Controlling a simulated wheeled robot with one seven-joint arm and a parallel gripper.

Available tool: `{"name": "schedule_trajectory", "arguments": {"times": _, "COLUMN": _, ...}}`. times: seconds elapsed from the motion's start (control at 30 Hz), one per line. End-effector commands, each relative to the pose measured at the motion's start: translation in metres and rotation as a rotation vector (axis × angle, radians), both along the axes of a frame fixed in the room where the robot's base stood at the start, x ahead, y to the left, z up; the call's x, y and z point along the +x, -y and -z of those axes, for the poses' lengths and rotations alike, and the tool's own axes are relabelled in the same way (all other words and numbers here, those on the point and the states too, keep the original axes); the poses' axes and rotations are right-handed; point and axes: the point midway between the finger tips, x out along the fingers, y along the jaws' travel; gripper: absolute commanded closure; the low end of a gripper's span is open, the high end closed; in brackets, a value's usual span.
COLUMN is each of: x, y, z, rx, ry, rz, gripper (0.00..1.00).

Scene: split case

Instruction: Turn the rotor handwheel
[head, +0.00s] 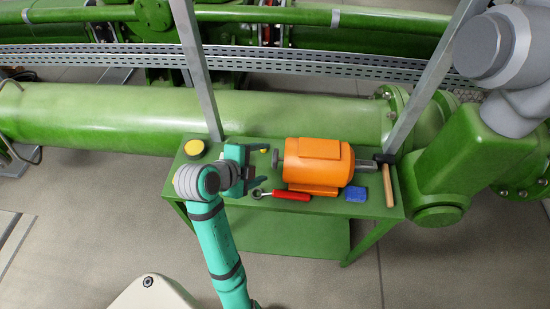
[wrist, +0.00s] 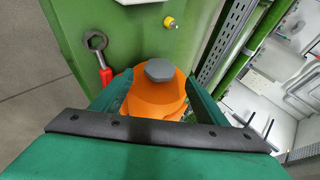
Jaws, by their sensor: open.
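An orange motor (head: 318,163) lies on the green table, its axis running left to right. A small dark grey handwheel (head: 275,159) sits at its left end, facing my gripper (head: 254,169). In the wrist view the handwheel (wrist: 160,70) is a grey, many-sided knob in front of the orange body (wrist: 150,98). My teal gripper is open, its fingers pointing right at the handwheel. In the wrist view the fingers (wrist: 160,84) stand to either side of the wheel, with no clear contact; the depth gap is hard to tell.
On the green table (head: 222,206), a red-handled wrench (head: 285,195) lies in front of the motor, with a blue block (head: 355,194) and a hammer (head: 389,185) to the right. A yellow-topped round container (head: 194,148) is at the back left. A small yellow knob (head: 264,151) is near the handwheel. Metal posts rise behind.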

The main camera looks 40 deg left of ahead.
Motion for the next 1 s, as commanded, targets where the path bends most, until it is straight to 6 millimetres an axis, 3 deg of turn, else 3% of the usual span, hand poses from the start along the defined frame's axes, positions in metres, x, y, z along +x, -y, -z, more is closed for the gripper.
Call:
{"name": "schedule_trajectory", "arguments": {"times": 0.43, "x": 0.055, "y": 0.0, "z": 0.048, "rx": -0.002, "ry": -0.001, "rz": 0.001, "gripper": 0.33}}
{"name": "schedule_trajectory", "arguments": {"times": 0.9, "x": 0.066, "y": 0.0, "z": 0.057, "rx": 0.0, "ry": 0.001, "rz": 0.0, "gripper": 0.33}}
{"name": "schedule_trajectory", "arguments": {"times": 0.93, "x": 0.066, "y": 0.0, "z": 0.057, "rx": 0.0, "ry": 0.001, "rz": 0.0, "gripper": 0.35}}
{"name": "schedule_trajectory", "arguments": {"times": 1.0, "x": 0.066, "y": 0.0, "z": 0.057, "rx": -0.001, "ry": 0.0, "rz": 0.001, "gripper": 0.52}}
